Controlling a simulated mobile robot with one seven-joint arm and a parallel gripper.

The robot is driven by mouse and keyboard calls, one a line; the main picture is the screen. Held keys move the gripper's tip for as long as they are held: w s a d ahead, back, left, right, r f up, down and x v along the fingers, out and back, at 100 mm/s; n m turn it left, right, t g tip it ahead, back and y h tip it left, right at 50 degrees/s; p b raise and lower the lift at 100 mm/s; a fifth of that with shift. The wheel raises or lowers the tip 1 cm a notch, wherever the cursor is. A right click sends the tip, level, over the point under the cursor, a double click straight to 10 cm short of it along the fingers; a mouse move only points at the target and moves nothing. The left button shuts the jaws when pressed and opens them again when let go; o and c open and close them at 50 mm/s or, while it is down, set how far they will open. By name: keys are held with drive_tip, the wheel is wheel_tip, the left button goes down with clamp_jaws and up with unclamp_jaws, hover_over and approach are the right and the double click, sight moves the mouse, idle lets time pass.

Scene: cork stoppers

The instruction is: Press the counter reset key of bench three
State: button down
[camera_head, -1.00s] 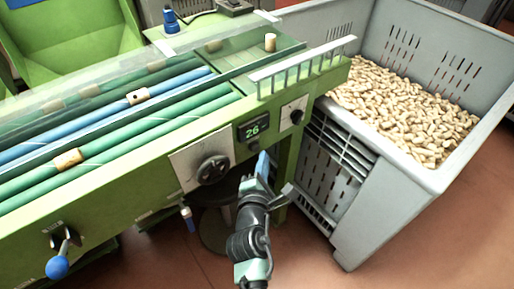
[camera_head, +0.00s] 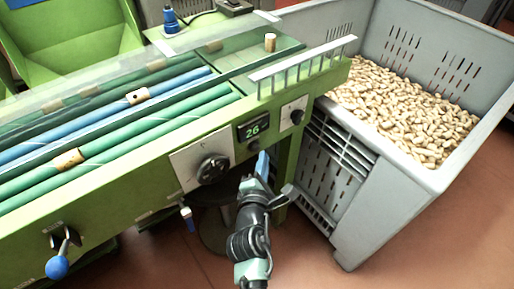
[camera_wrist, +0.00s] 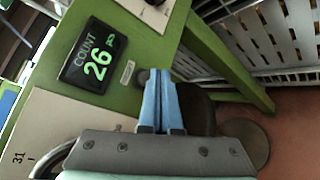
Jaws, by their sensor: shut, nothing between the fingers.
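The counter display (camera_head: 253,130) on the green bench front reads 26. In the wrist view the display (camera_wrist: 92,57) shows "COUNT 26". A small pale label (camera_wrist: 127,72) sits beside it. A dark round key (camera_wrist: 143,76) is next to the label, partly hidden behind my fingertips. The key also shows as a dark spot under the display in the head view (camera_head: 254,147). My gripper (camera_head: 263,156) is shut and empty, its blue fingers pointing up at the bench front. In the wrist view the fingertips (camera_wrist: 160,73) are just right of the key; I cannot tell whether they touch it.
A dark handwheel (camera_head: 212,169) on a pale plate is left of the display, and a black knob (camera_head: 292,113) is to its right. A blue-balled lever (camera_head: 58,265) is further left. A grey crate (camera_head: 358,232) of corks stands close on the right.

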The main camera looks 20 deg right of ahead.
drive_tip(key=shift+w, duration=0.1)
drive_tip(key=shift+w+a, duration=0.15)
drive_tip(key=shift+w, duration=0.15)
drive_tip(key=shift+w+a+b, duration=0.2)
drive_tip(key=shift+w+b, duration=0.1)
drive_tip(key=shift+w, duration=0.1)
idle(0.6)
drive_tip(key=shift+s, duration=0.1)
drive_tip(key=shift+s+d+p, duration=0.35)
drive_tip(key=shift+s+p, duration=0.3)
drive_tip(key=shift+s, duration=0.05)
drive_tip(key=shift+s, duration=0.1)
drive_tip(key=s+p, duration=0.1)
drive_tip(key=s+d+p, duration=0.1)
drive_tip(key=s, duration=0.1)
drive_tip(key=s+p, duration=0.1)
drive_tip(key=shift+s+d, duration=0.3)
drive_tip(key=shift+d, duration=0.05)
